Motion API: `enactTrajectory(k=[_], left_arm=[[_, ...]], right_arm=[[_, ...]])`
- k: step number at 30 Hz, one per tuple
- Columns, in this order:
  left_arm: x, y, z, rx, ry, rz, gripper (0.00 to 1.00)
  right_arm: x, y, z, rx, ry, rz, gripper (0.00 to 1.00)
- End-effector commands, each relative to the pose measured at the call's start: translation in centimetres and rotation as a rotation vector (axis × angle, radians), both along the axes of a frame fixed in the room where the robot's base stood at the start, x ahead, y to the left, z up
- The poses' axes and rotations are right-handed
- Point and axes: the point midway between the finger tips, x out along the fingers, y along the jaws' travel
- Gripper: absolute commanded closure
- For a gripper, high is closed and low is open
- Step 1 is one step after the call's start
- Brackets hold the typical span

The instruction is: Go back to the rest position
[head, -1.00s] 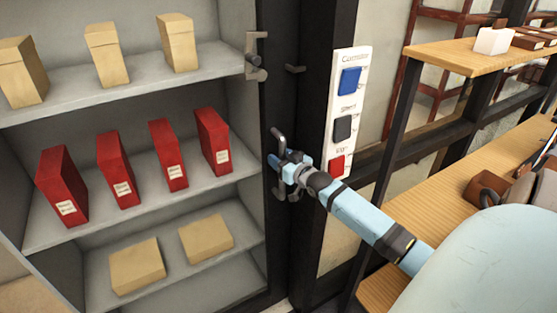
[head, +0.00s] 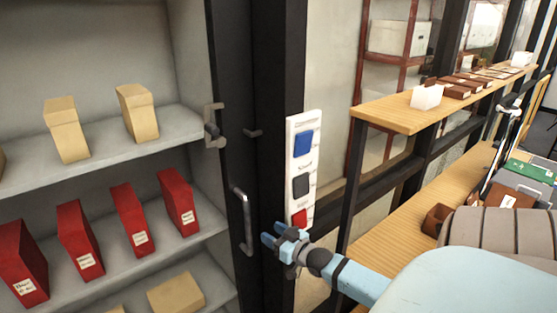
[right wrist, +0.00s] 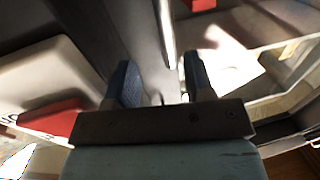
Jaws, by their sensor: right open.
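My right gripper (head: 276,240) is open and empty in the head view. It is in front of the dark cabinet frame, just right of the metal door handle (head: 243,220) and apart from it in the picture. In the right wrist view its two blue fingers (right wrist: 158,85) stand apart with nothing gripped between them. My left gripper is not in view.
The open grey cabinet (head: 160,205) holds red boxes (head: 131,217) and tan boxes (head: 68,130) on shelves. A white panel (head: 305,150) with blue, black and red buttons is just above my right gripper. Wooden shelves (head: 385,115) with items stand at the right.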

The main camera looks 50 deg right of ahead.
Motion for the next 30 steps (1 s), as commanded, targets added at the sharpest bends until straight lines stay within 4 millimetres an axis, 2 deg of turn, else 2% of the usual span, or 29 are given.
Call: enactTrajectory(k=[3, 7, 25, 28, 30], left_arm=[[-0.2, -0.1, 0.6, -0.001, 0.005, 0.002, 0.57], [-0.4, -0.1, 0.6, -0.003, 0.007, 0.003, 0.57], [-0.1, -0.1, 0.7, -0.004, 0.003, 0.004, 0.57], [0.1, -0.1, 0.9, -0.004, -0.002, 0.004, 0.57], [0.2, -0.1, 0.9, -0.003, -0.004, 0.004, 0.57]], right_arm=[[-1.3, 0.1, 0.1, 0.001, 0.001, 0.0, 0.52], [-1.9, 0.1, 0.0, 0.0, 0.0, 0.0, 0.52], [-1.9, 0.1, -0.1, 0.0, 0.001, 0.0, 0.52], [-2.3, 1.1, -0.9, 0.001, 0.021, 0.007, 0.52], [-2.9, 2.8, -2.3, 0.0, 0.06, 0.021, 0.52]])
